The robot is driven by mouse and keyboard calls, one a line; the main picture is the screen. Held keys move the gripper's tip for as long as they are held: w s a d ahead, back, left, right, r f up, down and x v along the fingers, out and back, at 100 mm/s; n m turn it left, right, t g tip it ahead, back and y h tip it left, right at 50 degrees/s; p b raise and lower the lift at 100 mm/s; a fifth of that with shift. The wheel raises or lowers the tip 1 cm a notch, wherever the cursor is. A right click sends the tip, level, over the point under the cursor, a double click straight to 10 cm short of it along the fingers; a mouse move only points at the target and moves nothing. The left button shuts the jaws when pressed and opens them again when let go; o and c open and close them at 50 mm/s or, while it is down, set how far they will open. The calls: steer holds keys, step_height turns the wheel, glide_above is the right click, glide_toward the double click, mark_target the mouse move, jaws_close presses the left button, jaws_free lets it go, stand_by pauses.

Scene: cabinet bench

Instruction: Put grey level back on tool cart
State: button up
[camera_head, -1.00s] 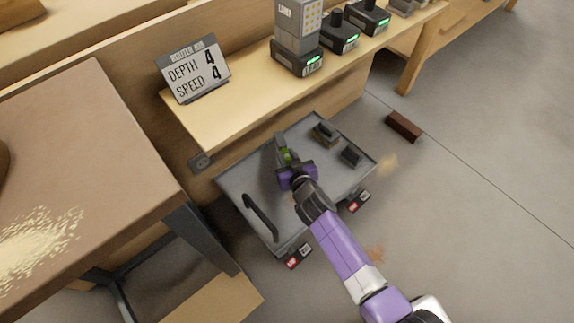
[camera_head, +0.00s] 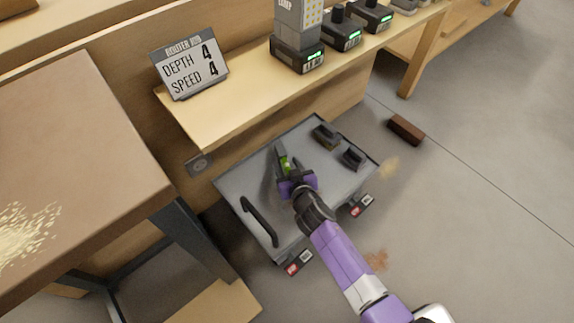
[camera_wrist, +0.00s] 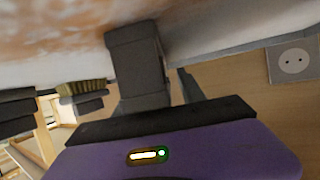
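In the wrist view, a dark grey block (camera_wrist: 139,62) stands out from my gripper towards a pale stained surface. It is unclear whether this block is a finger or the level. The gripper's hold is not clearly visible.
A black handle (camera_head: 259,220) is at the cart's left front. Two dark holders (camera_head: 326,136) (camera_head: 353,157) stand at its right. The wooden shelf (camera_head: 215,115) with a sign (camera_head: 188,68) and batteries (camera_head: 297,54) is behind. A brown block (camera_head: 406,130) lies on the floor.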

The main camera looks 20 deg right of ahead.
steer(key=shift+r, duration=0.2)
steer(key=shift+s+r+p, duration=0.15)
steer(key=shift+s+p, duration=0.15)
steer(key=shift+p, duration=0.1)
steer(key=p+v, duration=0.4)
steer(key=v, duration=0.7)
steer(key=shift+s+p, duration=0.15)
steer(key=shift+p, duration=0.2)
steer(key=shift+a, duration=0.1)
